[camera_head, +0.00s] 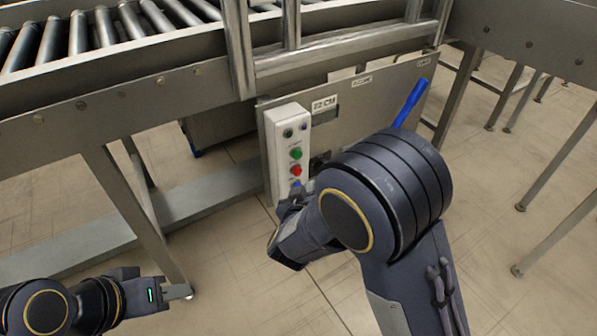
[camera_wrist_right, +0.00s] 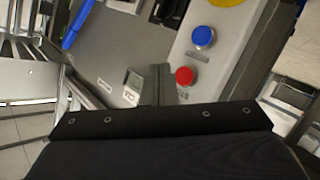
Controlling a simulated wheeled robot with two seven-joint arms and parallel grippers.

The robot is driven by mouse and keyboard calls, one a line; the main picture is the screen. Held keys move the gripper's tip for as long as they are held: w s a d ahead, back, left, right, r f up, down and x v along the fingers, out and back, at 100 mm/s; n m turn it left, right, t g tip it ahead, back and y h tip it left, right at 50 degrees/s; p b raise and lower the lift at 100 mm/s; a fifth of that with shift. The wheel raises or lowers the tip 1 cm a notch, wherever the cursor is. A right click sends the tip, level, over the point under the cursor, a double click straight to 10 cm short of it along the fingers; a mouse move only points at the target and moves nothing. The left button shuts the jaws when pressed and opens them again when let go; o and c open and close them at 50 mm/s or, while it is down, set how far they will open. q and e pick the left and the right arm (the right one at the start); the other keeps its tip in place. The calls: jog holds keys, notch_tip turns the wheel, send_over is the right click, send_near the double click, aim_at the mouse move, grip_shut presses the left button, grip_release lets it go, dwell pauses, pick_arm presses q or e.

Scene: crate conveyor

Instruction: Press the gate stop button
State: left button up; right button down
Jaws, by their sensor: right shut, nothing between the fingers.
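A pale control box (camera_head: 272,150) is on the grey panel under the conveyor. The red button (camera_wrist_right: 185,76) and the blue button (camera_wrist_right: 203,36) show large in the right wrist view. My left gripper (camera_head: 180,291) is low at the left, away from the box.
The roller conveyor (camera_head: 130,75) runs above on steel legs. A blue lever (camera_head: 411,103) sticks out from the panel (camera_head: 345,115), right of the box, behind my right arm. A yellow part (camera_wrist_right: 226,3) lies at the wrist view's top edge. The tiled floor in front is clear.

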jog(key=shift+s+d, duration=0.3)
jog(key=shift+s, duration=0.25)
jog(key=shift+s+d, duration=0.3)
jog(key=shift+s, duration=0.25)
jog(key=s+d+r+m+g+y, duration=0.3)
jog(key=s+d+r+g+y, duration=0.2)
jog(key=s+d+r+y, duration=0.3)
jog(key=s+d+m+g, duration=0.1)
jog(key=s+d, duration=0.2)
jog(key=s, duration=0.3)
jog(key=s+d+g+h, duration=0.1)
jog(key=s+d, duration=0.1)
jog(key=s, duration=0.4)
jog(key=s+d+m+g, duration=0.1)
jog(key=s+d, duration=0.2)
jog(key=s, duration=0.4)
notch_tip(320, 180, up, 30)
jog(key=p, duration=3)
jog(key=shift+w+a+n+g, duration=0.3)
jog(key=shift+w+a, duration=0.05)
jog(key=shift+w, duration=0.05)
